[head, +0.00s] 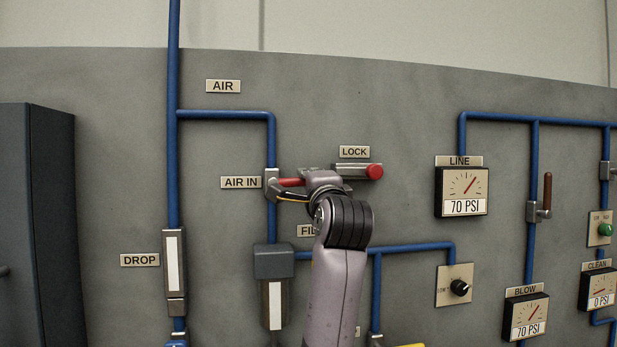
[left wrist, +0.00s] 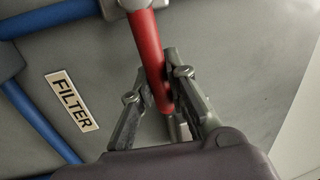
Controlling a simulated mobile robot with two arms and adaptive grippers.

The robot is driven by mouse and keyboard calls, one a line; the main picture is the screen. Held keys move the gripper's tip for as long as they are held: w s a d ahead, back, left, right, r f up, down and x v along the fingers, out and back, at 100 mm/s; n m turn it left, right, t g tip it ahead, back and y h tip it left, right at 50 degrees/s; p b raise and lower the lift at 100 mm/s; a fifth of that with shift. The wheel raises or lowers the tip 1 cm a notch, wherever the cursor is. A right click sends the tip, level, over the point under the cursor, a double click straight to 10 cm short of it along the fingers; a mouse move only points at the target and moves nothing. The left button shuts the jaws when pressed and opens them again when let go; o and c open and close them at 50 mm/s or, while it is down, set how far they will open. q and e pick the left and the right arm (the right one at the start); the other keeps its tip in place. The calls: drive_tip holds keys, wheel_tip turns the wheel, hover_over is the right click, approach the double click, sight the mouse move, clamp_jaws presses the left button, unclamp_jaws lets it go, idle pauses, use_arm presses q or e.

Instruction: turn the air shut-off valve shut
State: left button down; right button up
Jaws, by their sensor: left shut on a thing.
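The air shut-off valve (head: 271,184) sits on the blue vertical pipe beside the AIR IN label (head: 241,183). Its red handle (head: 291,182) points right, across the pipe. The handle also shows in the left wrist view (left wrist: 146,42). My left gripper (head: 294,190) is shut on the handle, with one finger on each side of it. In the left wrist view the gripper (left wrist: 160,88) holds the handle towards its outer end. In the head view my wrist hides part of the handle. My right gripper is not in view.
A lock with a red knob (head: 374,171) sits just right of my wrist, under the LOCK label (head: 354,152). The LINE gauge (head: 462,188) reads 70 PSI. The filter (head: 274,262) hangs below the valve. A dark cabinet (head: 35,220) stands at the left.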

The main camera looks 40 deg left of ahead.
use_arm(q)
drive_tip(key=shift+f+m, duration=0.3)
drive_tip(key=shift+m, duration=0.1)
drive_tip(key=shift+w+f, duration=0.1)
drive_tip(key=c, duration=1.5)
unclamp_jaws()
drive_tip(key=shift+d, duration=0.1)
drive_tip(key=shift+c, duration=0.2)
drive_tip(key=v, duration=1.2)
drive_tip(key=shift+f, duration=0.1)
